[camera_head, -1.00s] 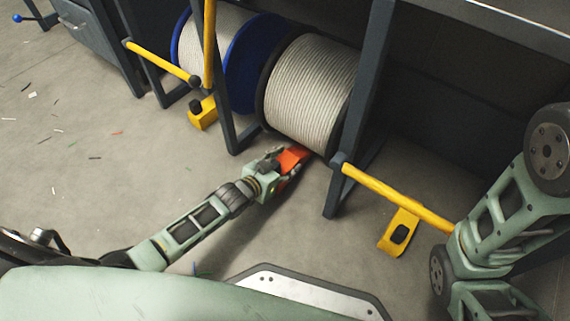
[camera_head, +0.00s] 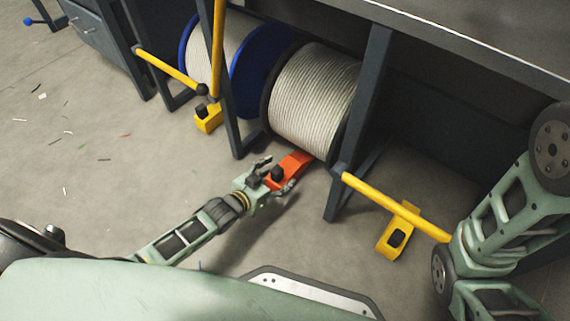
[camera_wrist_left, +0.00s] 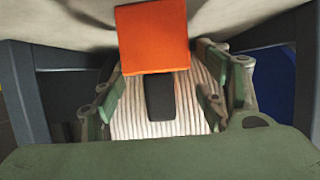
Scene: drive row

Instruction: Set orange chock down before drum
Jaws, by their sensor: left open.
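The orange chock (camera_head: 292,168), with a black grip on top, lies on the floor at the front foot of the drum (camera_head: 313,100) wound with pale rope. My left gripper (camera_head: 277,174) is open, its fingers spread on either side of the chock's near end. In the left wrist view the orange block (camera_wrist_left: 152,38) and its black grip (camera_wrist_left: 160,97) show between the open fingers, with clear gaps on both sides. Whether the chock touches the drum I cannot tell. My right arm shows at the right, but its gripper is out of view.
A dark upright post (camera_head: 361,110) stands right of the drum. Yellow bars, one at right (camera_head: 390,205), stick out from the frame. Yellow chocks sit at right (camera_head: 396,238) and left (camera_head: 208,118). A blue-flanged drum (camera_head: 258,70) is beside it. Floor at left is clear except scraps.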

